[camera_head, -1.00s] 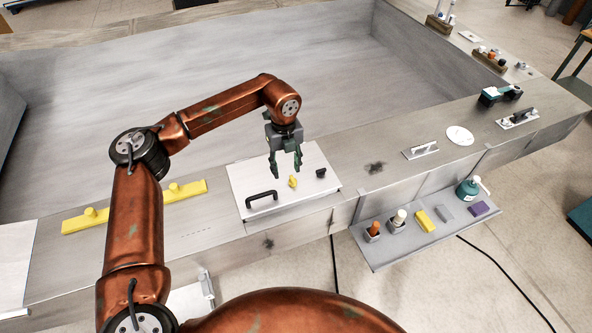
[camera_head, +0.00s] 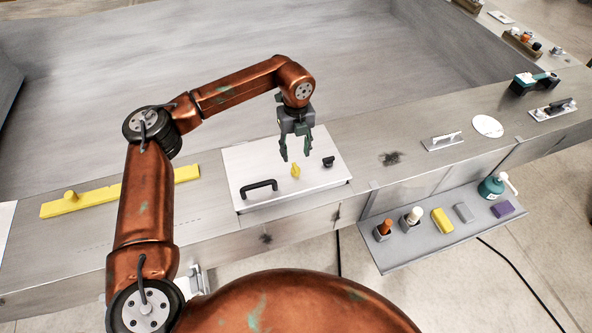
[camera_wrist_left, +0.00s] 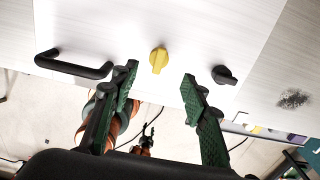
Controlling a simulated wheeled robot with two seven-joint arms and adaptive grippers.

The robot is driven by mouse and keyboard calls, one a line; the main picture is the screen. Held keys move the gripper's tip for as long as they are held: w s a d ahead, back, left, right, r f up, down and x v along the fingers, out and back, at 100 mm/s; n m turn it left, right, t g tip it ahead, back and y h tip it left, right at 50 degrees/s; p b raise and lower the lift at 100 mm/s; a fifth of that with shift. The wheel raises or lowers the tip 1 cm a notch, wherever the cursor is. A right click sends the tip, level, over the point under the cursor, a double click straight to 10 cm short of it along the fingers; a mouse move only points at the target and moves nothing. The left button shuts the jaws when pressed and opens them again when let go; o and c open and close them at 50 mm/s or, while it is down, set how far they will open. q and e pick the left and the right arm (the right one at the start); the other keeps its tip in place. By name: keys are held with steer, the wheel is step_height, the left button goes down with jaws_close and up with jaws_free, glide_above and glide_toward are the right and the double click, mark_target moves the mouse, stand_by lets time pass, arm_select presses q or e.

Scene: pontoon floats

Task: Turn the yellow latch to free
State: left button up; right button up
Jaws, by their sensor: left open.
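The yellow latch (camera_head: 295,170) stands on a white panel (camera_head: 238,160) set in the grey deck. It also shows in the left wrist view (camera_wrist_left: 158,60), between and beyond the fingertips. My left gripper (camera_head: 295,158) hangs over the panel, pointing down, with its fingers apart and nothing between them. In the left wrist view its two green fingers (camera_wrist_left: 160,78) lie on either side of the latch, and the latch looks untouched.
A black handle (camera_head: 259,186) and a black knob (camera_head: 328,162) flank the latch on the panel. A yellow bar (camera_head: 120,196) lies left. A grey shelf (camera_head: 385,262) with bottles and sponges hangs at the right front. The deck by the dark stain (camera_head: 391,158) is clear.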

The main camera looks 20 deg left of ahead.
mark_target(295, 167)
arm_select(q)
steer(key=shift+s+f, duration=0.15)
steer(key=shift+f, duration=0.55)
step_height(295, 167, down, 5)
steer(key=shift+p, duration=0.9)
steer(key=shift+f, duration=0.8)
arm_select(e)
steer(key=shift+w+r, duration=0.5)
steer(key=shift+r, duration=0.4)
arm_select(q)
steer(key=shift+c, duration=0.4)
jaws_close()
arm_select(e)
steer(key=shift+w, duration=0.15)
